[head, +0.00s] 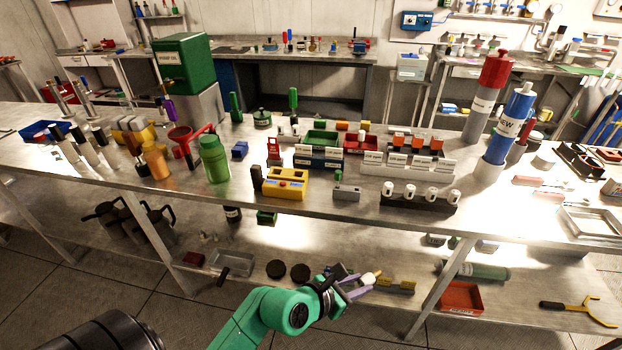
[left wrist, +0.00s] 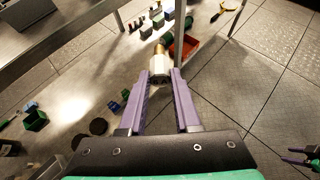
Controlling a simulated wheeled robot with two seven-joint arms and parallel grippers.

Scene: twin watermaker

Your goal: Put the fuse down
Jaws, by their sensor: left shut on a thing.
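My left gripper (head: 364,284) hangs in front of the long workbench, lower than its top. It is shut on the fuse (head: 371,277), a pale body with a brass-coloured end. In the left wrist view the fuse (left wrist: 158,66) sits between the tips of the two purple fingers (left wrist: 160,77), its brass end pointing away. A black rack (head: 405,201) with several white cylinders stands near the bench's front edge. My right gripper (left wrist: 302,158) seems to show small at the right edge of the left wrist view; its jaws are too small to read.
The bench top (head: 320,208) carries a yellow device (head: 285,184), a green bottle (head: 214,160), white-labelled bins and a grey block (head: 346,193). The lower shelf holds a red tray (head: 461,297), a green cylinder and black discs. A bench leg (head: 440,286) stands right of my left gripper.

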